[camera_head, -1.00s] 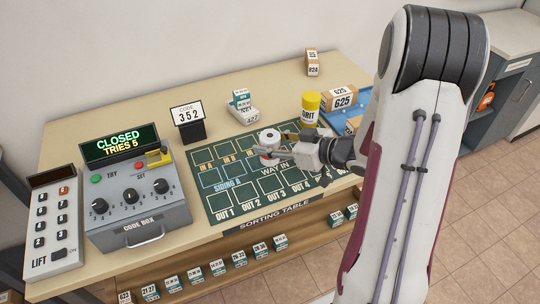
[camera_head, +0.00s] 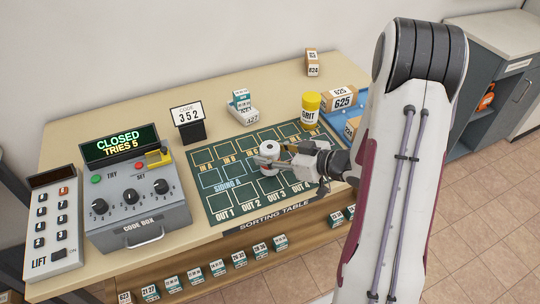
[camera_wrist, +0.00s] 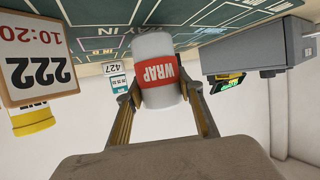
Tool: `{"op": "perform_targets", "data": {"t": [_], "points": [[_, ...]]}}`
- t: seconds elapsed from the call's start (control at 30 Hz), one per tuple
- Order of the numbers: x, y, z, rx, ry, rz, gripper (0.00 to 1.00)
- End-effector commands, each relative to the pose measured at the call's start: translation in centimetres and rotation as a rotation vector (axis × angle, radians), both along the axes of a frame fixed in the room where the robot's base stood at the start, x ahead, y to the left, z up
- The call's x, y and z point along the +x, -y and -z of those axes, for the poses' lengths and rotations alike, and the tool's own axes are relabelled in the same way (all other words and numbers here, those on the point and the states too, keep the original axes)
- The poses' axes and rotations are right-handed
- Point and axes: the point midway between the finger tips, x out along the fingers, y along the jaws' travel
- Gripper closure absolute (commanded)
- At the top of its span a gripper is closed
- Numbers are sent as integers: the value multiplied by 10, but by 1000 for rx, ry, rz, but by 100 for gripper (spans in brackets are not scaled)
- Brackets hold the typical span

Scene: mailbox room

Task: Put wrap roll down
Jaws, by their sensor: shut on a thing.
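The wrap roll (camera_wrist: 158,72) is white with a red WRAP label and fills the middle of the wrist view. My gripper (camera_wrist: 161,98) is shut on it, one finger on each side. In the head view the roll (camera_head: 269,148) stands about upright over the middle of the dark green sorting mat (camera_head: 222,201), near SIDING A. My gripper (camera_head: 275,159) reaches it from the right. I cannot tell whether the roll's base touches the mat. The gripper and arm hide part of the mat's right side.
A box labelled 222 (camera_wrist: 38,62) is close beside the roll in the wrist view. A yellow GRIT can (camera_head: 310,110) and a box labelled 625 (camera_head: 341,99) stand behind right. The code box (camera_head: 138,208) is at left. The mat's left squares are clear.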

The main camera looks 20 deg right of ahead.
Motion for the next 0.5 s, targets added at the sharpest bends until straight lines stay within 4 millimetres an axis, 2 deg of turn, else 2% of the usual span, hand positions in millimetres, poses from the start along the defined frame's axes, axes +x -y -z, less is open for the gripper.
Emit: {"op": "perform_targets", "data": {"t": [0.13, 0.5], "points": [[0, 0, 8, 0, 0, 0, 78], [0, 0, 9, -1, 0, 0, 78]]}}
